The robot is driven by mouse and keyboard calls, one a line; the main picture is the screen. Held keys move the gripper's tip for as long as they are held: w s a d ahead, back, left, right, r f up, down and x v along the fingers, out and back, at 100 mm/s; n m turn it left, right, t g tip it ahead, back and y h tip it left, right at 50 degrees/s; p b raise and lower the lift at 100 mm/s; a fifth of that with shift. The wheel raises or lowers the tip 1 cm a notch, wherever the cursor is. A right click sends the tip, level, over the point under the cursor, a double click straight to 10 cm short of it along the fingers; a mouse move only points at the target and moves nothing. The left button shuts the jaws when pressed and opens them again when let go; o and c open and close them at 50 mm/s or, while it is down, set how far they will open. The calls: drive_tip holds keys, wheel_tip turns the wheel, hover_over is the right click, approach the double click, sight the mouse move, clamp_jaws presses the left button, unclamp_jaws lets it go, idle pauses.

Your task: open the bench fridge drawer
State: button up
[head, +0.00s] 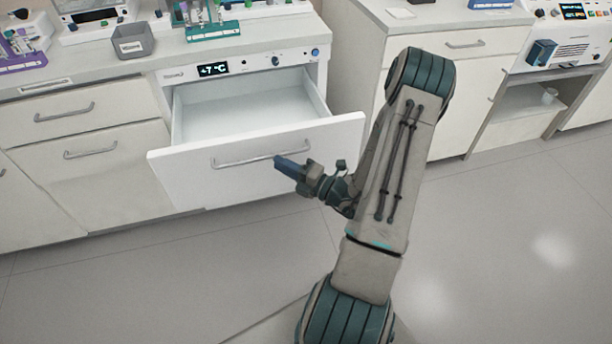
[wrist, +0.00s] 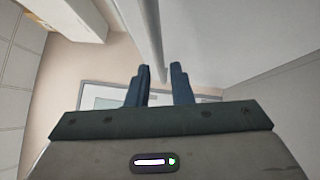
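The bench fridge (head: 245,65) has a display reading +7 °C. Its white drawer (head: 200,175) is pulled well out, and its pale, empty-looking inside shows from above. A grey bar handle (head: 235,161) runs across the drawer front. My gripper (head: 278,160) reaches the handle near its middle from the right. In the wrist view, the handle (wrist: 150,35) runs down to between the two blue fingertips of my gripper (wrist: 161,72). The exact contact is partly hidden.
White cabinets with handles (head: 65,112) stand left of the fridge. Another cabinet (head: 450,90) stands to the right. The bench top holds a grey bin (head: 133,42) and a green tube rack (head: 213,32). The floor (head: 500,240) at the right is clear.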

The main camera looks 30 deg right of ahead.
drive_tip(key=v, duration=0.8)
drive_tip(key=shift+s, duration=0.25)
drive_tip(key=s+a+r+n+g+y+p, duration=0.1)
drive_tip(key=s+a+r+n+g+p, duration=0.25)
drive_tip(key=a+r+n+g, duration=0.7)
drive_tip(key=s+a+r+n+g+p, duration=0.2)
drive_tip(key=s+a+r+n+g, duration=0.35)
drive_tip(key=n, duration=1.05)
wheel_tip(320, 180, up, 13)
drive_tip(key=s+n+t+h+p, duration=0.1)
drive_tip(key=n+h+p, duration=0.4)
drive_tip(key=n+h, duration=0.6)
drive_tip(key=d+n+t, duration=0.1)
drive_tip(key=n, duration=0.7)
drive_tip(key=shift+s+p, duration=0.25)
drive_tip(key=shift+p, duration=0.05)
drive_tip(key=shift+n, duration=0.25)
